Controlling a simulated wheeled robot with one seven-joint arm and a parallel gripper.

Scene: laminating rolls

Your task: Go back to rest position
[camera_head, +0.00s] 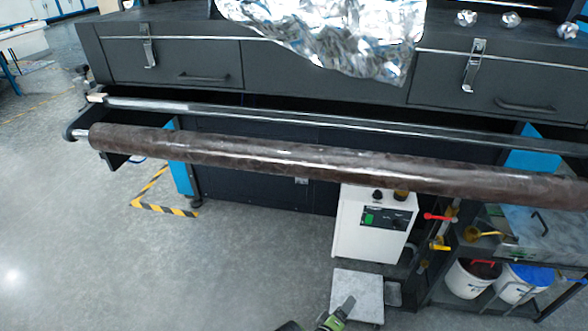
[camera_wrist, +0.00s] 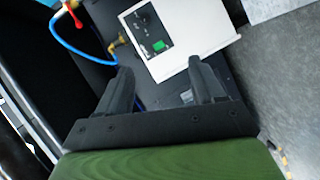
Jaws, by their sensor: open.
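My gripper (camera_wrist: 162,82) shows in the wrist view with its two dark fingers apart and nothing between them. Beyond the fingertips is a white box (camera_wrist: 190,30) with a dark control panel and a green switch. In the head view part of my arm shows at the bottom edge, low in front of the machine; the fingers cannot be made out there. A long dark brown roll (camera_head: 290,158) lies across the front of the machine, apart from my gripper.
The white box (camera_head: 350,235) stands under the roll. Shelves to its right hold buckets (camera_head: 470,278) and valves with red and yellow handles. Crumpled silver foil (camera_head: 330,35) lies on the dark machine (camera_head: 190,60). Open grey floor (camera_head: 80,230) is at the left.

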